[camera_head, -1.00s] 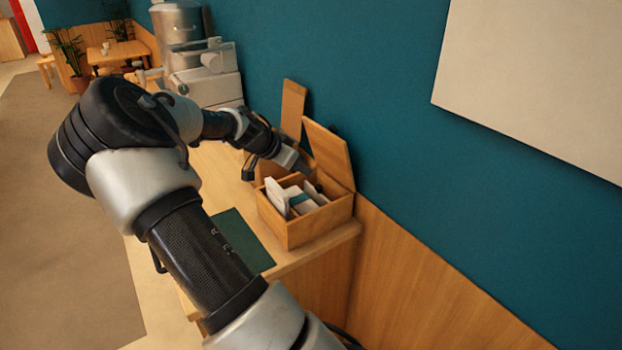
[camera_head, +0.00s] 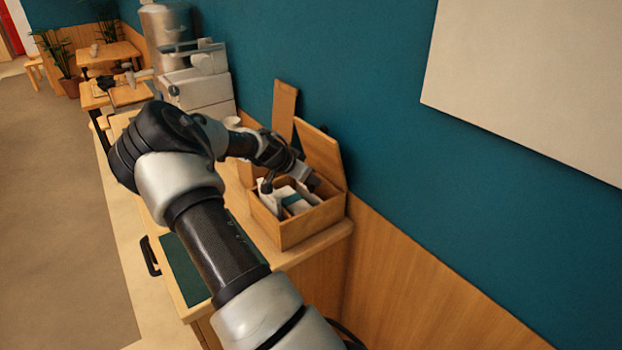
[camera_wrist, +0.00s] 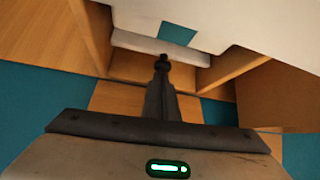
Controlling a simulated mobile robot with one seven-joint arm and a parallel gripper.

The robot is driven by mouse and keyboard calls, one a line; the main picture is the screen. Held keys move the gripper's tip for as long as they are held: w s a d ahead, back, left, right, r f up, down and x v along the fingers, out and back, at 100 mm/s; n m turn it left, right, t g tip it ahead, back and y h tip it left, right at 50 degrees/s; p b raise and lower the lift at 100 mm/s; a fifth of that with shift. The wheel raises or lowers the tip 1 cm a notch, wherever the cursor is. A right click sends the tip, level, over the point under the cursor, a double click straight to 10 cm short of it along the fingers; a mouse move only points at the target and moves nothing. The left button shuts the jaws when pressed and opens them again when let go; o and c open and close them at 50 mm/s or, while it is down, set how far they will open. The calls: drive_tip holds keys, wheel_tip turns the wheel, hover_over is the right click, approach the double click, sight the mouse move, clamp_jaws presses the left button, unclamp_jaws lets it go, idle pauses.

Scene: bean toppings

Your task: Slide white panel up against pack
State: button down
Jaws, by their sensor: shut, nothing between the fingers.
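The wooden box (camera_head: 288,232) stands on the counter with its lid up. Inside are white pieces, among them a white pack (camera_head: 284,193) with a teal band. In the wrist view a large white surface (camera_wrist: 235,20) fills the top right, and a thin white slab (camera_wrist: 150,43) lies beyond the fingertips, with a teal patch between. I cannot tell for sure which is the panel and which the pack. My gripper (camera_wrist: 161,62) is shut and empty, its tips at the box opening near the slab; contact is unclear. In the head view my gripper (camera_head: 310,181) is at the box's lid side.
The raised lid (camera_head: 322,158) stands close beside my gripper, with the teal wall behind. An upright wooden board (camera_head: 284,110) and a small cup (camera_head: 232,122) are behind the box. A dark green mat (camera_head: 186,270) lies on the counter in front. A machine (camera_head: 200,92) stands farther back.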

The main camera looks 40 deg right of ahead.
drive_tip(key=a, duration=0.3)
drive_tip(key=a+b, duration=0.1)
drive_tip(key=shift+w+a, duration=0.2)
drive_tip(key=shift+w, duration=0.05)
drive_tip(key=shift+r, duration=0.1)
